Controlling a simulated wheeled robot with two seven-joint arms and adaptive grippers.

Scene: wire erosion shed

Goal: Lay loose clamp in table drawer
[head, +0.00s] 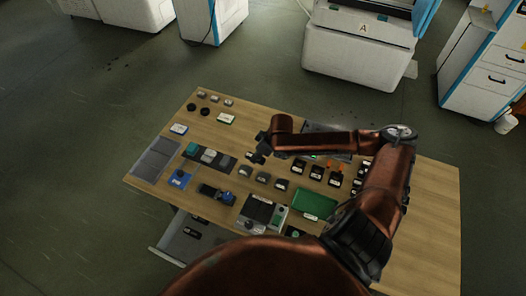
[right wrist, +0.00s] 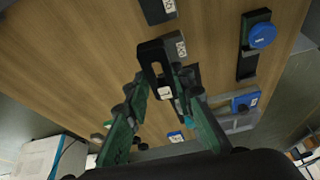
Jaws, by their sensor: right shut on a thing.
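My right gripper (head: 259,150) is over the table, left of the middle, at the end of the arm reaching in from the right. In the right wrist view my right gripper (right wrist: 163,90) is shut on a black clamp (right wrist: 149,52) with a slot and a small white label. The clamp is above or close to the wooden top; the exact gap is unclear. The table drawer (head: 176,244) stands pulled out below the table's near left edge. A dark item (head: 192,232) lies in it. My left gripper is not in view.
White machines stand beyond, with open floor between.

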